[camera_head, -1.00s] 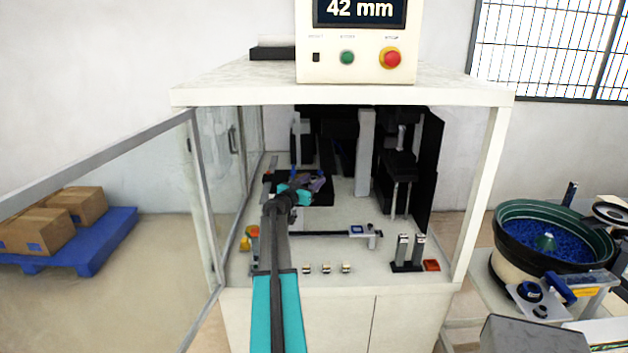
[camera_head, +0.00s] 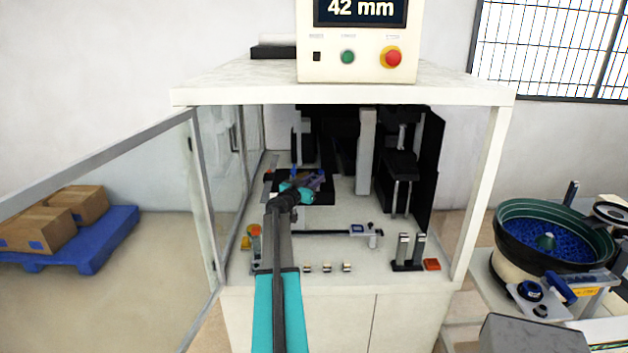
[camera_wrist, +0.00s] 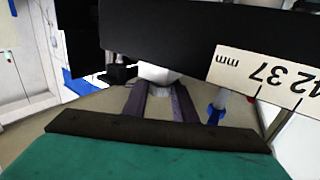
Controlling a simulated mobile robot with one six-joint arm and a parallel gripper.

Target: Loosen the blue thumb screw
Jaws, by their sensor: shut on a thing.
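My gripper (camera_head: 318,181) reaches into the machine cabinet, over the black block at the left rear. In the wrist view, my gripper's two dark fingers (camera_wrist: 158,88) stand a little apart. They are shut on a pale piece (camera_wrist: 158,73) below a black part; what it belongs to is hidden. A blue thumb screw (camera_wrist: 216,113) with a pale shaft shows right of the fingers, apart from them. A small blue upright part (camera_head: 294,173) beside my gripper in the head view may be the same screw. A pale scale (camera_wrist: 268,80) reads 42 and 37 mm, upside down.
A glass door (camera_head: 215,165) stands open on the left. A display panel (camera_head: 360,40) above reads 42 mm. A bowl feeder (camera_head: 555,235) stands right.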

